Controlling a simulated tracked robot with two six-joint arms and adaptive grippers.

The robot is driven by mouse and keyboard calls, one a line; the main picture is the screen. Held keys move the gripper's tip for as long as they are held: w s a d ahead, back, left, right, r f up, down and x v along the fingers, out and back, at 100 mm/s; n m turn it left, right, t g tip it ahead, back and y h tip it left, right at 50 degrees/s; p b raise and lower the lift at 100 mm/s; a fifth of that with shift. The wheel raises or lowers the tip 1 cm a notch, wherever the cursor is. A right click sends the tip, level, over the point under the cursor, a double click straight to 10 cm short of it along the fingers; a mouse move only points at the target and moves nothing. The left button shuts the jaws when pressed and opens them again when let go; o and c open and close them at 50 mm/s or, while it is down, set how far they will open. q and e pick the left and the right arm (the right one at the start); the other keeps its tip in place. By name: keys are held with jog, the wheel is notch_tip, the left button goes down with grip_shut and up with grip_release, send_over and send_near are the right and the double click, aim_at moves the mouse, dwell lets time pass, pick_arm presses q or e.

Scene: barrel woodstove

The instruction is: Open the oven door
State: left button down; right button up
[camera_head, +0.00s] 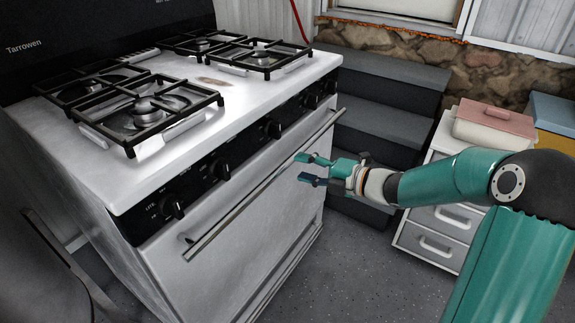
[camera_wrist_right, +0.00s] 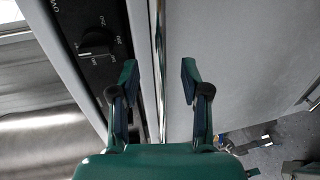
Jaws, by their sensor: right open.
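The white stove has a shut oven door (camera_head: 240,228) on its front, below a black strip of knobs. A long metal bar handle (camera_head: 262,185) runs along the door's top edge. My right gripper (camera_head: 299,169) is open and empty in front of the handle, towards its right half. In the right wrist view, the handle (camera_wrist_right: 158,60) runs upright between the two open fingers (camera_wrist_right: 160,80), nearer the left finger. I cannot tell whether either finger touches it. My left gripper is not in view.
The stovetop (camera_head: 215,85) carries black burner grates. Dark steps (camera_head: 385,120) rise behind the stove's right end. A white drawer cabinet (camera_head: 440,225) with a pink-lidded box (camera_head: 495,122) stands at right. The speckled floor (camera_head: 350,270) before the stove is clear.

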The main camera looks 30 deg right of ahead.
aim_at(290, 165)
jog(key=x, duration=0.6)
jog(key=shift+w+f, duration=0.1)
jog(key=shift+w, duration=0.05)
grip_shut()
